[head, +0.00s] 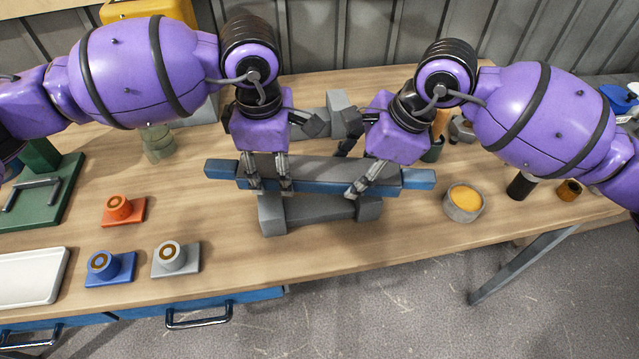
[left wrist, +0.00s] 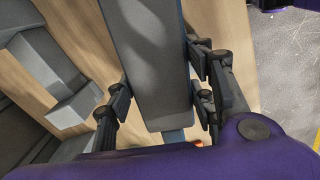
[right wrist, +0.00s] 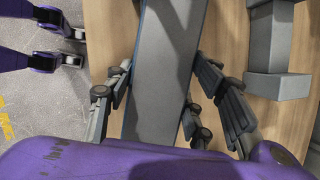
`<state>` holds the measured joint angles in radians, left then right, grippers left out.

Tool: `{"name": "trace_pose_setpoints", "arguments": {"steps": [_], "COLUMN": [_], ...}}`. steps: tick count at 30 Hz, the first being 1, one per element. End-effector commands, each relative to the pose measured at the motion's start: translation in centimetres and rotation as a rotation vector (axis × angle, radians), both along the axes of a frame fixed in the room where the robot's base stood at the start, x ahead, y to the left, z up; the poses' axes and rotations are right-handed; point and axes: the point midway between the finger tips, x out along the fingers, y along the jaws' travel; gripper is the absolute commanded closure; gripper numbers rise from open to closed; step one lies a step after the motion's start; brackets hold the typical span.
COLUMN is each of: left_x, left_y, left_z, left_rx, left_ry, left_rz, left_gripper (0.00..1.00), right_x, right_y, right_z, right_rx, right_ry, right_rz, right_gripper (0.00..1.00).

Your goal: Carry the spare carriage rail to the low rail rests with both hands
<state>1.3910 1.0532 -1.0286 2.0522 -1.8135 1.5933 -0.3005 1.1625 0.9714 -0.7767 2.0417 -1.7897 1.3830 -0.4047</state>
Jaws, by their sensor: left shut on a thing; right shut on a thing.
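The spare carriage rail (head: 417,179), a long grey bar with blue ends, lies level across the middle of the bench in the head view. My left gripper (head: 270,187) is shut on its left half, with fingers on both sides; the rail also shows in the left wrist view (left wrist: 152,55). My right gripper (head: 356,178) is shut on its right half, where the rail shows in the right wrist view (right wrist: 165,65). A grey pair of rests (head: 272,214) shows just below the rail in the head view, partly hidden by it. I cannot tell the gap between them.
Another grey rest block (head: 342,112) stands behind the rail, partly hidden by my arms. A bowl with yellow contents (head: 464,201) is close to the rail's right end. Orange (head: 122,210), blue (head: 109,266) and grey (head: 175,257) fittings and a white tray (head: 35,275) lie left.

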Motion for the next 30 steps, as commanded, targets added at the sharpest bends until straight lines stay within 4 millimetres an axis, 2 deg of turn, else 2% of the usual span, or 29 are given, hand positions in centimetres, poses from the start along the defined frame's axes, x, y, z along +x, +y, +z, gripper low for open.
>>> {"name": "trace_pose_setpoints", "arguments": {"steps": [1, 17, 30], "left_x": [0.1, 0.1, 0.1], "left_y": [-0.1, -0.1, -0.1], "left_z": [0.3, 0.3, -1.1], "left_rx": [-0.003, -0.003, -0.003], "left_ry": [-0.006, -0.006, -0.004], "left_rz": [0.0, 0.0, 0.001], "left_gripper": [1.0, 1.0, 1.0], "right_x": [0.1, 0.1, 0.1], "right_y": [0.2, 0.2, 0.2], "right_z": [0.5, 0.4, -0.9], "right_rx": [0.007, 0.006, 0.007], "right_ry": [-0.007, -0.007, -0.006], "right_rz": [0.002, 0.001, 0.002], "right_gripper": [1.0, 1.0, 1.0]}}
